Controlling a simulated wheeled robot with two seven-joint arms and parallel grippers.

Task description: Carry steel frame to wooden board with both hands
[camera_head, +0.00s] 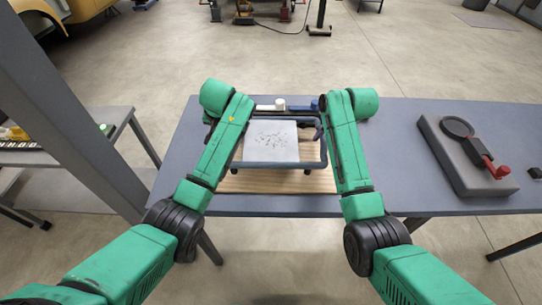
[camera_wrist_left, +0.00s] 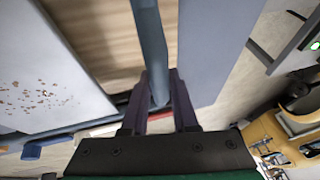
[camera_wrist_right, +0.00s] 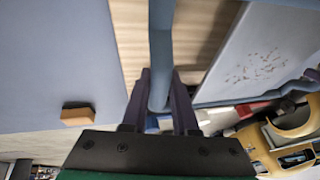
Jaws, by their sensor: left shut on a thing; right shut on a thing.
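The steel frame (camera_head: 281,165) is a blue-grey rectangle of round bars in the middle of the table. It appears over the pale wooden board (camera_head: 276,182); I cannot tell whether they touch. My left gripper (camera_wrist_left: 160,75) is shut on one side bar of the frame, which runs up the left wrist view (camera_wrist_left: 149,35). My right gripper (camera_wrist_right: 160,72) is shut on the opposite side bar, also in the right wrist view (camera_wrist_right: 161,35). In the head view my forearms hide much of both side bars. Wood grain shows beside the bars in both wrist views.
A pale speckled panel (camera_head: 270,141) shows inside the frame's outline. A white round piece (camera_head: 279,104) and a blue piece (camera_head: 314,105) lie behind. A grey block (camera_head: 459,162) with a black ring and red handle stands right. The grey table (camera_head: 400,120) is clear between.

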